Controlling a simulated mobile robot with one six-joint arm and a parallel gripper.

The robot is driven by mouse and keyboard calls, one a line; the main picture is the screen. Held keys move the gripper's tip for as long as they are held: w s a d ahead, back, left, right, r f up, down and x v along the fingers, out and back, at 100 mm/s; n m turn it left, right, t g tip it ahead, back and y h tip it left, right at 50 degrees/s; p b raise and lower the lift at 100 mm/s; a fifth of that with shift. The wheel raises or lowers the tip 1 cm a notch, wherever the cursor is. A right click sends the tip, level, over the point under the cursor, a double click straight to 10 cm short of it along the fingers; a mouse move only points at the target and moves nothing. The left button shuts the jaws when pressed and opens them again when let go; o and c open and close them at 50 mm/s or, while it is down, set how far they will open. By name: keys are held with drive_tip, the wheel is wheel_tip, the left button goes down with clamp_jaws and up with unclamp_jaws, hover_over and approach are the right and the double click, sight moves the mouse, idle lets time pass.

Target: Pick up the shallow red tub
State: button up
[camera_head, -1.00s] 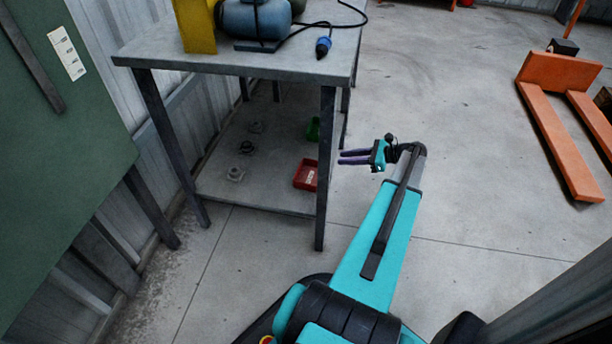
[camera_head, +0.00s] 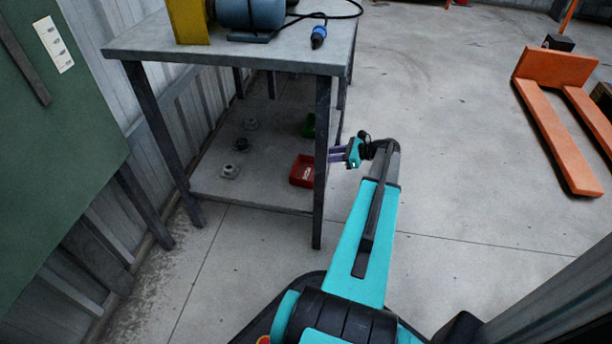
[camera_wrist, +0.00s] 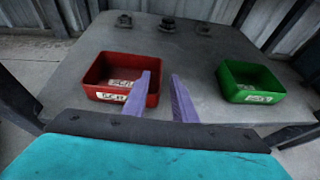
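The shallow red tub (camera_head: 302,170) sits on the lower shelf of the workbench, close to its right front leg. In the wrist view the red tub (camera_wrist: 112,75) is left of centre, with a white label on its front wall. My gripper (camera_head: 334,155) reaches in from the right side of the bench, its fingers partly behind the leg. In the wrist view my gripper (camera_wrist: 160,82) has two purple fingers apart with nothing between them. The left finger overlaps the tub's right front corner in the picture; I cannot tell whether it touches.
A green tub (camera_wrist: 248,82) stands on the shelf to the right in the wrist view. Several small grey parts (camera_head: 240,144) lie further in on the shelf. The bench leg (camera_head: 321,165) and bench top (camera_head: 290,55) bound the space. An orange pallet truck (camera_head: 556,110) stands far right.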

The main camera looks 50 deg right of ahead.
sight(311, 157)
drive_tip(key=shift+w+a+f, duration=0.15)
drive_tip(key=shift+w, duration=0.15)
drive_tip(key=b+x, duration=0.2)
drive_tip(key=x, duration=0.1)
drive_tip(key=shift+f+b, duration=0.25)
drive_tip(key=shift+b, duration=0.1)
drive_tip(key=shift+b+x, duration=0.35)
drive_tip(key=shift+x, duration=0.55)
drive_tip(key=shift+r, duration=0.1)
clamp_jaws()
